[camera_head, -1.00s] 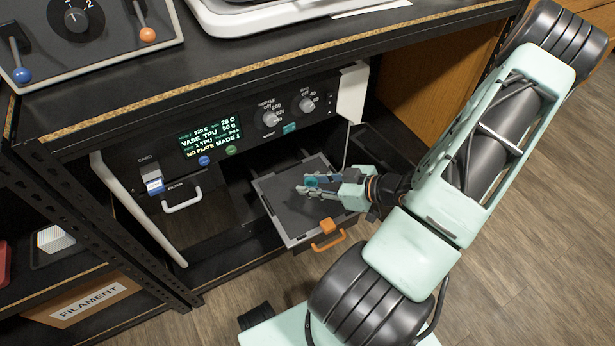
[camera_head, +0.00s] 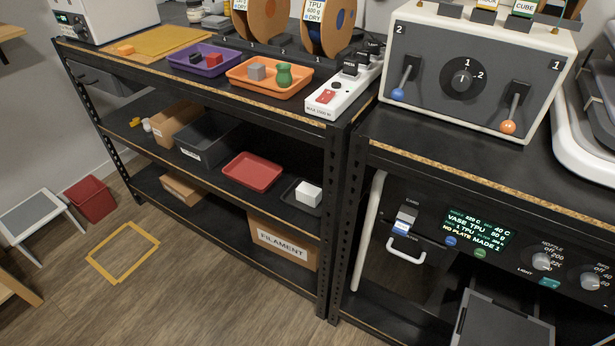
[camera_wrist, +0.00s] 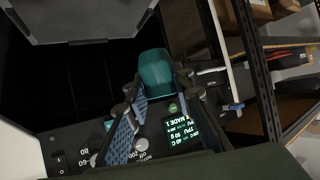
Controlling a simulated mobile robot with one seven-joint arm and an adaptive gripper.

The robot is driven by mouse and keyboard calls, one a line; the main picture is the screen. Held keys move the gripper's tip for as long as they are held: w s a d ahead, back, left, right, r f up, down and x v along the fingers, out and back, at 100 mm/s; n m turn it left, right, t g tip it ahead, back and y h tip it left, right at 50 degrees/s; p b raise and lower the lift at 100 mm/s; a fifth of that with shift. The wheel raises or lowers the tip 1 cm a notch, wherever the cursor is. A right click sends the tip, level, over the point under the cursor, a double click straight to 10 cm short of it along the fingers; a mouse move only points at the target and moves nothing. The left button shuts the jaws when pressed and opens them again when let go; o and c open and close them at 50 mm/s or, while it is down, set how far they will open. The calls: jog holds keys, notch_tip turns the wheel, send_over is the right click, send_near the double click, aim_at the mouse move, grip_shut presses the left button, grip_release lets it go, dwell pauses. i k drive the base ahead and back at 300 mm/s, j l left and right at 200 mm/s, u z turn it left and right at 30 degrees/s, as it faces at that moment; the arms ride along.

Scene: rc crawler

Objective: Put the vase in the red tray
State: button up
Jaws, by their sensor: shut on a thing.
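A teal vase (camera_wrist: 154,74) is between the two fingers of my gripper (camera_wrist: 156,88) in the wrist view. The gripper is shut on it and holds it in front of the printer. The fingers cover part of its sides. My gripper is not in the head view. The red tray (camera_head: 253,171) lies on the middle shelf of the left rack in the head view. It looks empty.
A black tray with a white block (camera_head: 309,194) sits right of the red tray, and a dark grey bin (camera_head: 208,147) stands to its left. An orange tray (camera_head: 240,79) above holds a green vase (camera_head: 284,76) and a grey cube. The printer's plate (camera_head: 500,328) is pulled out.

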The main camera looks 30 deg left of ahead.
aim_at(252, 175)
jog(key=j+u, duration=0.15)
jog(key=j, duration=0.3)
jog(key=j+u, duration=0.15)
jog(key=j, duration=0.3)
jog(key=i+j+u, duration=0.1)
jog(key=j, duration=0.35)
jog(key=j+u, duration=0.15)
jog(key=j, duration=0.3)
jog(key=i+j+u, duration=0.15)
jog(key=j, duration=0.25)
jog(key=i+j+u, duration=0.15)
jog(key=j, duration=0.3)
jog(key=i+j+u, duration=0.1)
jog(key=j, duration=0.3)
jog(key=i+j+u, duration=0.15)
jog(key=j, duration=0.25)
